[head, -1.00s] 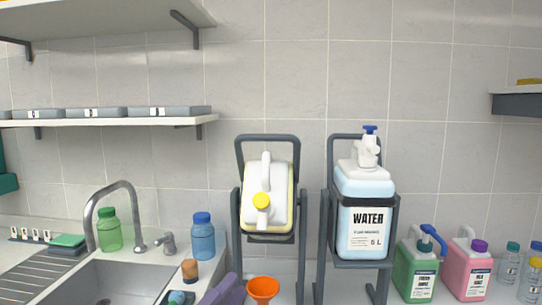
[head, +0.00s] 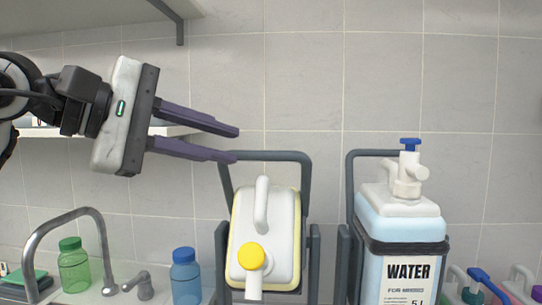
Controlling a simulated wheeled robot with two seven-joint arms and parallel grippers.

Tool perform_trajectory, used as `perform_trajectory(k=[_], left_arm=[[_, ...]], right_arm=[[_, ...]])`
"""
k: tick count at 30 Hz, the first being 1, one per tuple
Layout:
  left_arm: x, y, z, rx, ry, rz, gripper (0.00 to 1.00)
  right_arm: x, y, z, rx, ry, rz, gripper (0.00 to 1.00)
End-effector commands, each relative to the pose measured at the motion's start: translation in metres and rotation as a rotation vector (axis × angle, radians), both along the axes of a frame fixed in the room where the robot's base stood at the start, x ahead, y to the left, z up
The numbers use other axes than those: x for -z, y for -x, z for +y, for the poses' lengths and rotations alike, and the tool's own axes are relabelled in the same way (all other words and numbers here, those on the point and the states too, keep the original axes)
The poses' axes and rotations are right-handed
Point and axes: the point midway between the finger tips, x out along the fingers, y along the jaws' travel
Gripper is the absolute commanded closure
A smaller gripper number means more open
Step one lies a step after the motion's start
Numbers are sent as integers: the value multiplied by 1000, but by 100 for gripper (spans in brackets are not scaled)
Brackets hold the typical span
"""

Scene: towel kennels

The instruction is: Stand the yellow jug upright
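The yellow jug (head: 283,225), a whitish canister with a yellow edge, sits in a dark tilting frame (head: 308,185) at the centre. It is tipped forward, its yellow cap (head: 251,256) and spout pointing down toward me and its handle above the cap. My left gripper (head: 238,144) comes in from the left, its two purple fingers apart with nothing between them. In the picture its fingertips are just above and left of the frame's top bar; it appears not to touch it. My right gripper is not in view.
A WATER canister (head: 405,228) with a blue-topped pump stands upright in a second frame on the right. A tap (head: 60,222), green bottle (head: 73,268) and blue bottle (head: 185,275) are at lower left. A shelf (head: 175,130) is behind my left arm.

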Motion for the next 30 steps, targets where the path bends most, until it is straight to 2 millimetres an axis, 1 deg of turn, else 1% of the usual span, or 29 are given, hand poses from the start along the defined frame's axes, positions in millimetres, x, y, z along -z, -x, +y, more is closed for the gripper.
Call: perform_trajectory(k=[9, 15, 20, 28, 30], left_arm=[[15, -35, -43, 7, 4, 6, 78], [24, -54, -62, 6, 4, 6, 78], [28, -60, -69, 6, 4, 4, 78], [28, -61, -70, 5, 4, 4, 78], [28, -61, -70, 5, 4, 4, 90]], right_arm=[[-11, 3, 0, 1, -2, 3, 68], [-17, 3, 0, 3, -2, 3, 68], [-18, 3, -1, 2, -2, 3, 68], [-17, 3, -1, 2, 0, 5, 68], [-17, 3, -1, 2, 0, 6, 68]])
